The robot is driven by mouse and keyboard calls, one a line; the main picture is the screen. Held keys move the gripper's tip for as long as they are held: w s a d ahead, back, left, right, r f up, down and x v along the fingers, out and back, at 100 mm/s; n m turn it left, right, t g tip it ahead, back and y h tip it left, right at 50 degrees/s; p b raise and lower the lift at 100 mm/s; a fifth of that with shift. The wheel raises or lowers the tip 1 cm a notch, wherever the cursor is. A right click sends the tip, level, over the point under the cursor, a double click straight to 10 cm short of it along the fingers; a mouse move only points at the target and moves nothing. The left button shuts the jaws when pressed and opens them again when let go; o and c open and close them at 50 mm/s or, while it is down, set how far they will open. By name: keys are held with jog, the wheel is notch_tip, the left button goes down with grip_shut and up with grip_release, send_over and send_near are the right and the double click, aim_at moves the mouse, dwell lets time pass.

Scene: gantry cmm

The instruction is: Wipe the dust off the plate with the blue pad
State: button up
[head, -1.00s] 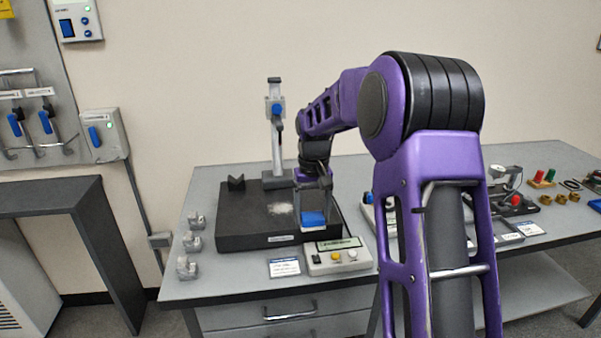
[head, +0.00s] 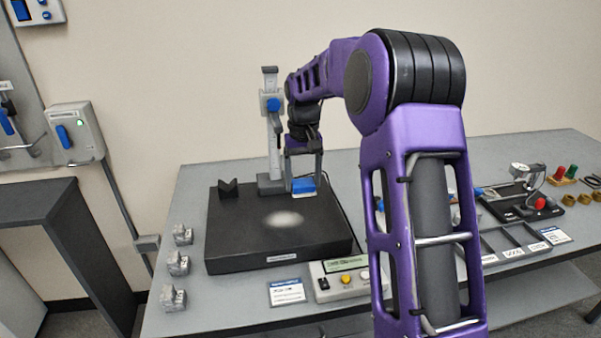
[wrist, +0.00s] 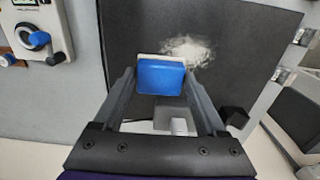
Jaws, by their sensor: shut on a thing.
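The plate (head: 235,235) is a thick black slab on the grey table, and it also shows in the wrist view (wrist: 255,45). A pale dust patch (head: 285,219) lies near its middle; in the wrist view the dust (wrist: 188,50) is just beyond the pad, to the upper right. My gripper (head: 303,177) is shut on the blue pad (head: 303,187), near the back edge of the plate, behind the dust. In the wrist view the pad (wrist: 161,78) sits between both fingers. I cannot tell whether it touches the plate.
A height gauge (head: 272,135) stands beside my gripper at the back, with a black V-block (head: 228,188) at the plate's left rear. A control box (head: 345,280) is in front. Several small metal parts (head: 178,263) line the table's left. The plate's front is clear.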

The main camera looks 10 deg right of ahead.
jog(key=b, duration=0.5)
send_over(302, 216)
jog(key=shift+d+f, duration=0.1)
jog(key=shift+f, duration=2.9)
jog(key=shift+f+b, duration=0.45)
jog(key=shift+f, duration=0.55)
